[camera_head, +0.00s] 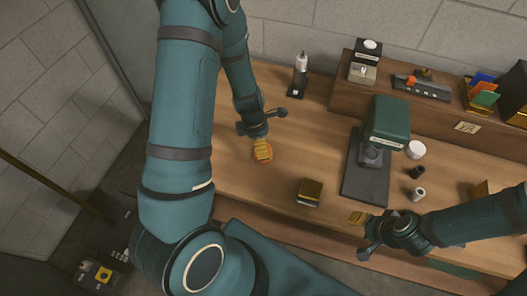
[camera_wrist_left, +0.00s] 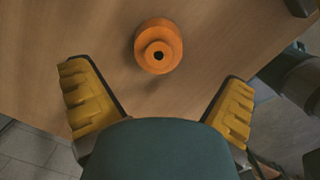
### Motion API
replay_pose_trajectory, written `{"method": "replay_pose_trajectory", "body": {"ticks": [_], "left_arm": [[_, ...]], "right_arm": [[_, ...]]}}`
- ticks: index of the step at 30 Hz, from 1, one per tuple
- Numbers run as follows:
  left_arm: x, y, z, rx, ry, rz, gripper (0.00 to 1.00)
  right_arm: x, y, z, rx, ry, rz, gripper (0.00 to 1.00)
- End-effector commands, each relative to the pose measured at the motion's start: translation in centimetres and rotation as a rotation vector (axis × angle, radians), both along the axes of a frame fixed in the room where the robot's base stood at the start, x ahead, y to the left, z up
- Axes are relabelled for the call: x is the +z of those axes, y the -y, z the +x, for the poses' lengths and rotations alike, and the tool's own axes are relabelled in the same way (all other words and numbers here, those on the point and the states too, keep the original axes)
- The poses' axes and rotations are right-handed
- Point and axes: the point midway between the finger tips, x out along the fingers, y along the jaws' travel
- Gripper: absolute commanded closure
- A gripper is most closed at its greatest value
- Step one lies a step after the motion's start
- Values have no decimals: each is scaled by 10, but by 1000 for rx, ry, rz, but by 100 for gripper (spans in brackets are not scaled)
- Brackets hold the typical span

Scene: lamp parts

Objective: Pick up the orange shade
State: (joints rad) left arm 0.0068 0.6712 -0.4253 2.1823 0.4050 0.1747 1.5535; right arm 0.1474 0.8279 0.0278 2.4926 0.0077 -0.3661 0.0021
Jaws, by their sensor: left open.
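The orange shade (camera_wrist_left: 158,47) is a small round, stepped piece with a dark hole in its middle. It sits on the wooden bench, upper middle in the left wrist view, between and beyond my left gripper's (camera_wrist_left: 157,88) two spread yellow fingers. The gripper is open and empty.
A dark and gold block (camera_head: 310,193) lies right of the shade. A green machine (camera_head: 386,125) on a dark base stands farther right, with small cups (camera_head: 416,150) beside it. A bottle (camera_head: 300,75) stands behind. Bench around the shade is clear.

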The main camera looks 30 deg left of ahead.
Motion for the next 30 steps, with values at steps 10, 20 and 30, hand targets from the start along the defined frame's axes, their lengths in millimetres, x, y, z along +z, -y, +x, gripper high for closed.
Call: {"method": "replay_pose_trajectory", "body": {"ticks": [10, 20, 30], "left_arm": [[-31, 3, 3, 0, -1, 0, 0], [-71, 7, 7, -1, 2, 0, 0], [-73, 7, 8, -1, 2, 0, 21]], "right_arm": [[-7, 0, 0, 0, 1, -1, 53], [-13, -1, 0, 0, -1, -3, 53], [-13, 0, 0, 0, -1, -3, 53]]}}
